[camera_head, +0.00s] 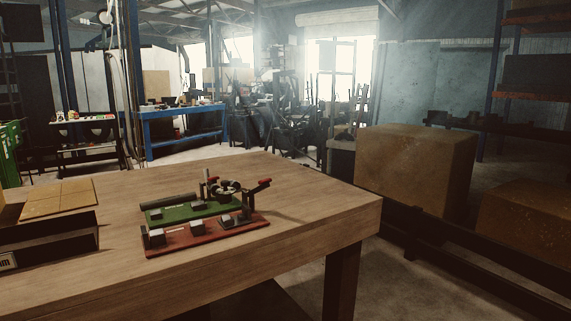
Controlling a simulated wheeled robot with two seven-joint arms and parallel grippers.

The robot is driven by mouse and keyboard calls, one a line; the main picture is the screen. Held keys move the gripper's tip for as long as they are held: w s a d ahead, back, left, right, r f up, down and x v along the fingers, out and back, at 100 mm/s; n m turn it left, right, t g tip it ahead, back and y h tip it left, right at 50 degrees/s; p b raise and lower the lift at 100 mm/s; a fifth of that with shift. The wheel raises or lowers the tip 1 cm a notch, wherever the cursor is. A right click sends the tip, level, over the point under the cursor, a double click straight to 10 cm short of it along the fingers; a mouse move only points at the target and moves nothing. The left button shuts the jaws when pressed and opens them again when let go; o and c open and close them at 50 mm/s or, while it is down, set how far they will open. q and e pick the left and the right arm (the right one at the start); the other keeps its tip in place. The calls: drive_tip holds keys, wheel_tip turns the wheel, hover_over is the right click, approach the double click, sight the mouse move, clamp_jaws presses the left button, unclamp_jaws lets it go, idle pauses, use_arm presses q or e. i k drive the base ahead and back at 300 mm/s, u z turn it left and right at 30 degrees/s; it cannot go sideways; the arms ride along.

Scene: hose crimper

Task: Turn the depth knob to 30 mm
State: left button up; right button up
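The hose crimper (205,215) sits on the wooden table, a little left of the picture's middle. It has a green base plate (182,214) behind a red base plate (180,241), with several small grey blocks on them. A dark round part (225,188) stands over the green plate, beside an upright post. A lever with a red handle (263,184) points to the right. I cannot tell which part is the depth knob, and no scale marks or numbers can be read. Neither of my grippers is in view.
A dark box (48,244) and a flat cardboard piece (60,197) lie at the left. A large cardboard box (415,170) stands beyond the table at the right.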

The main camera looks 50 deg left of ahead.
sight(224, 194)
drive_tip(key=i, duration=1.55)
drive_tip(key=u, duration=2.75)
